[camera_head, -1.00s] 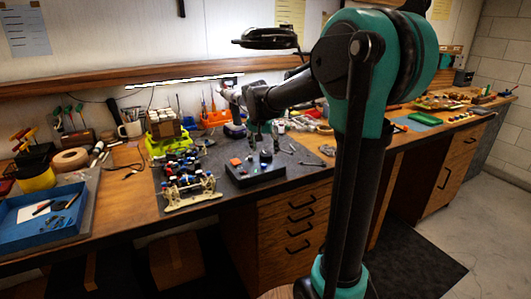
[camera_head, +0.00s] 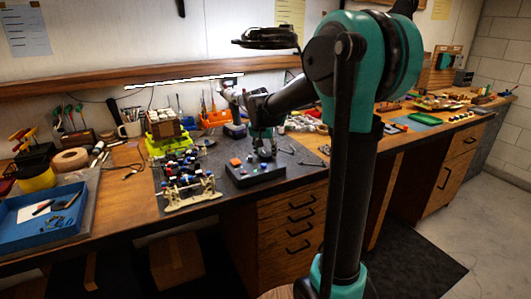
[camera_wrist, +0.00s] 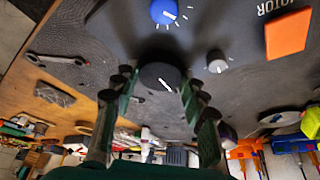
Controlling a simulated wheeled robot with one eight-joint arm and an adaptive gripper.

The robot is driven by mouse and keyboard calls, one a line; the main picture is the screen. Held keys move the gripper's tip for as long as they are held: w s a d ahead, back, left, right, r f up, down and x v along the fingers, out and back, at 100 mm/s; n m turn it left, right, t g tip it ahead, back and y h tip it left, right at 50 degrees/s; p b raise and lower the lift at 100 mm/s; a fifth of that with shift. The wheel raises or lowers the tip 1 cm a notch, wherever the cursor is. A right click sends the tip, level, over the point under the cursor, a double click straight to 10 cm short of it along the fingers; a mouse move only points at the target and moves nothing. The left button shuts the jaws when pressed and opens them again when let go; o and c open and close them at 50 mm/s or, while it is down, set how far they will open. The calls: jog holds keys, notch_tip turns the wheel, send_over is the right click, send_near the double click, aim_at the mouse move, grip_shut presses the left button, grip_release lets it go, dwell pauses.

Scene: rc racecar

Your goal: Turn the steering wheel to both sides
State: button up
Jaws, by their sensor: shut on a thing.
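A dark control box (camera_head: 240,178) with knobs and a red-orange button sits on the grey mat. In the wrist view, a round black knob with a white line (camera_wrist: 163,77) stands on its panel. I take this knob to be the steering wheel. My gripper (camera_wrist: 157,88) has a finger on each side of it and is shut on it; the exact contact is hard to see. In the head view, my gripper (camera_head: 264,146) is over the box and hides part of it. The RC racecar chassis (camera_head: 188,190) stands left of the box.
In the wrist view, a blue knob (camera_wrist: 164,12), a small grey knob (camera_wrist: 217,62) and an orange button (camera_wrist: 287,34) marked MOTOR surround the black knob. A lime-green bin (camera_head: 170,143) and a blue tray (camera_head: 45,217) lie further left. Small tools lie right of the box.

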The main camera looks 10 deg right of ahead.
jog(key=shift+d+n, duration=0.1)
jog(key=shift+n, duration=0.2)
jog(key=n+y, duration=0.1)
jog(key=n, duration=0.3)
jog(key=shift+d+t+y, duration=0.1)
jog(key=shift+t+y, duration=0.2)
jog(key=shift+y, duration=0.1)
jog(key=shift+n+y, duration=0.7)
jog(key=shift+n, duration=1.4)
jog(key=o, duration=1.2)
jog(key=shift+c, duration=0.2)
jog(key=v, duration=1.2)
jog(key=shift+w, duration=0.2)
